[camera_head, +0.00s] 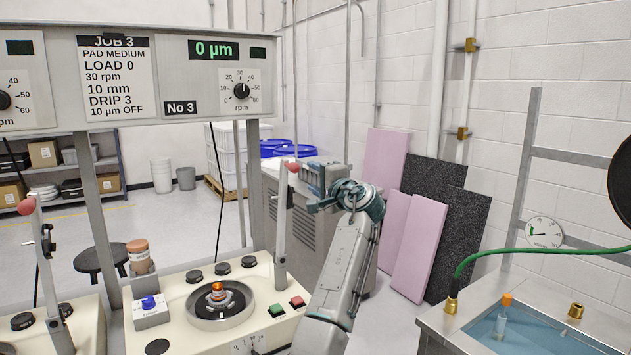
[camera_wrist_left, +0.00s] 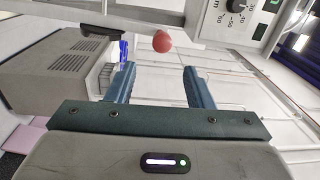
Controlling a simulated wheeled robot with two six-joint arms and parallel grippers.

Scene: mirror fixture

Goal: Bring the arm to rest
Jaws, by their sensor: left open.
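My left arm rises from the bottom of the head view. Its gripper (camera_head: 312,190) is raised beside the upright grey lever (camera_head: 281,235) of the No 3 machine. The lever has a red ball knob (camera_head: 293,167). In the left wrist view my left gripper (camera_wrist_left: 155,70) is open, with nothing between its two blue fingers. The red knob (camera_wrist_left: 162,42) shows just past the fingertips there; I see no grip on it. My right gripper is not in view.
The No 3 machine (camera_head: 178,285) has a round plate (camera_head: 219,310), black knobs, and green and red buttons. A second lever (camera_head: 45,260) stands at left. A water tank (camera_head: 440,325) with a green hose (camera_head: 520,250) is at right. Pink and black slabs (camera_head: 420,240) lean on the wall.

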